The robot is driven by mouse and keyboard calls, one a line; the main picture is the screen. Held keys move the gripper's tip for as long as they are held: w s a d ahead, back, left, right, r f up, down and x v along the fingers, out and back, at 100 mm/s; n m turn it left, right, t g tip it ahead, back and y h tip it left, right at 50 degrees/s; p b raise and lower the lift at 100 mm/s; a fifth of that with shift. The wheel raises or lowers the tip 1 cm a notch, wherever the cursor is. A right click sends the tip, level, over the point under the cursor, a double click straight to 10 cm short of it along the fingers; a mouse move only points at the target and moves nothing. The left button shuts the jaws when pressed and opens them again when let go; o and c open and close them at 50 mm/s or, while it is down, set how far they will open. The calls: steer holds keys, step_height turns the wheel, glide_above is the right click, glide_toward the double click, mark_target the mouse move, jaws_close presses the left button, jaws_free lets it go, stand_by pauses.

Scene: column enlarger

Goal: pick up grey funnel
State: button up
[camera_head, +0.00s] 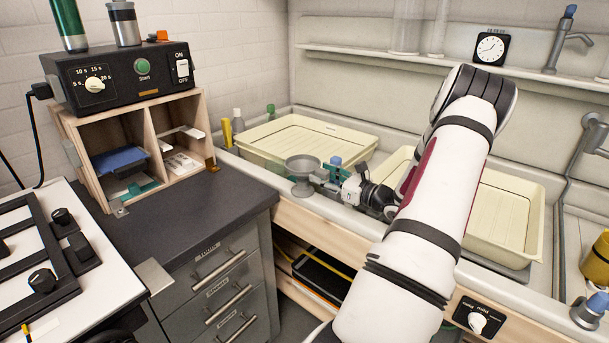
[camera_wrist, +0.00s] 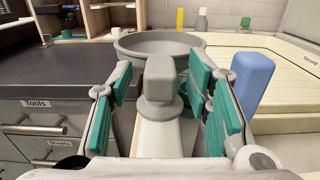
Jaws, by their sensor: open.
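The grey funnel (camera_head: 303,163) is at the sink's front edge, near the dark counter's right corner. Its wide round bowl is up and a narrower part shows below. In the wrist view the funnel's bowl (camera_wrist: 130,44) is just beyond my fingertips. My gripper (camera_head: 330,179) is open, with teal pads left and right in the wrist view (camera_wrist: 158,75). A stubby grey piece (camera_wrist: 160,88) shows between the fingers, in front of the bowl. No grip on the funnel shows.
A blue upright piece (camera_wrist: 254,82) is close to my right finger. Cream trays (camera_head: 300,139) lie in the sink behind. The dark counter (camera_head: 205,205) with drawers is left, bearing a wooden shelf box (camera_head: 148,150). Small bottles (camera_head: 238,120) stand behind the funnel.

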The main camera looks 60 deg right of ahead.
steer(key=shift+w, duration=0.1)
jaws_close()
steer(key=shift+r, duration=0.15)
